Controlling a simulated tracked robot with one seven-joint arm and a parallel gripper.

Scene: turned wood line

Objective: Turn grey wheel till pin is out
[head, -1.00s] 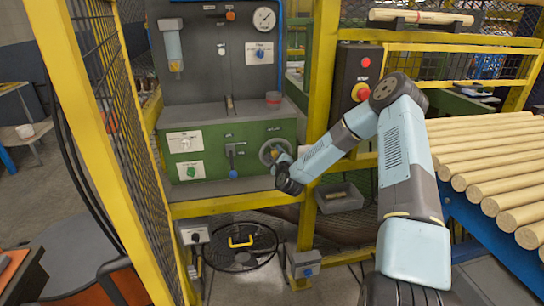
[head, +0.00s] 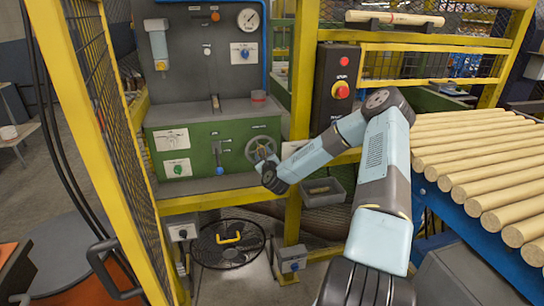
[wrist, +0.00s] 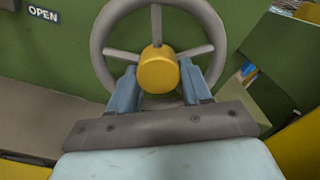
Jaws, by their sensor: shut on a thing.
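The grey wheel (head: 262,149) is on the right part of the green panel front (head: 195,145). In the wrist view the wheel (wrist: 100,47) has a round rim, spokes and a yellow hub knob (wrist: 158,70). My gripper (head: 265,161) is at the wheel's front. In the wrist view its two blue-grey fingers (wrist: 158,88) stand on either side of the yellow knob and are shut on it. They hide the lower part of the wheel. I cannot clearly make out the pin; a small brown upright piece (head: 215,103) stands on the bench top.
A blue-handled lever (head: 219,168) and a green knob (head: 180,169) sit left of the wheel. A yellow post (head: 297,110) and a grey bin (head: 322,192) are close on the right. An OPEN label (wrist: 43,14) shows beside the wheel. Wooden rollers (head: 480,160) fill the right.

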